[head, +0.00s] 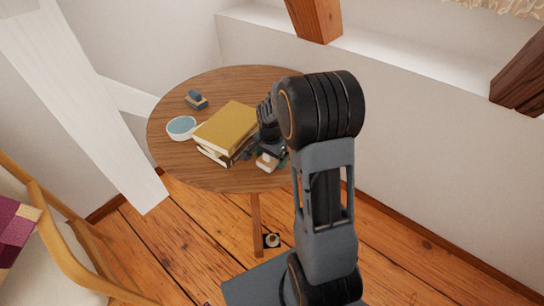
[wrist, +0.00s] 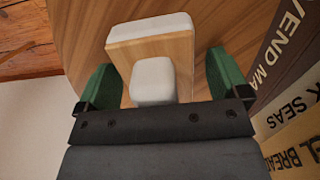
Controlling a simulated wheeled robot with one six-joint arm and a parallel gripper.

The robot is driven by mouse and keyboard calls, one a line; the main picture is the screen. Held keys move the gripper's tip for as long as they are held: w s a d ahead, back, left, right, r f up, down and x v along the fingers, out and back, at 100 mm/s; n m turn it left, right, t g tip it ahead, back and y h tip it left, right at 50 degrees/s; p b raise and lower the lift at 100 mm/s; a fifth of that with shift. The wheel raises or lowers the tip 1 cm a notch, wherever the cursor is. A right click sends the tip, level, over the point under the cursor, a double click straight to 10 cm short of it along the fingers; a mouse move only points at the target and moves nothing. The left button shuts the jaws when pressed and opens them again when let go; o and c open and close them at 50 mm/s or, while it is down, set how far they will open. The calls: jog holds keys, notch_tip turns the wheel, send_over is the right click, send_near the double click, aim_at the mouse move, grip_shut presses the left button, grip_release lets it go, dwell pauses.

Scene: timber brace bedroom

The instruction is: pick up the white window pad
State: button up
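The white window pad (wrist: 150,28) lies on the round wooden table, with a wooden block under its white layer and a rounded white knob facing my gripper in the wrist view. In the head view the pad (head: 266,163) shows as a small pale piece beside the books, partly hidden by my arm. My gripper (wrist: 163,78) is open, its green fingers on either side of the knob. There is a gap on the right; the left finger is close to the block. In the head view my gripper (head: 270,153) is mostly hidden by my wrist.
A stack of books (head: 229,127) with a yellow one on top stands just left of my gripper; its spines (wrist: 290,95) fill the right of the wrist view. A white bowl (head: 182,127) and a blue item (head: 196,100) sit farther left on the table (head: 180,168).

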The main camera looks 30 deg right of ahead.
jog(key=c, duration=1)
jog(key=shift+o, duration=0.2)
jog(key=shift+r, duration=0.15)
jog(key=shift+r, duration=0.2)
jog(key=r, duration=0.3)
jog(key=shift+s+a+r+p, duration=0.1)
jog(key=shift+s+r+p, duration=0.1)
jog(key=shift+p, duration=0.1)
jog(key=s+a+r+p, duration=0.1)
jog(key=s+a+r, duration=0.3)
jog(key=s+r, duration=0.5)
jog(key=shift+s, duration=1.95)
jog(key=shift+a, duration=0.1)
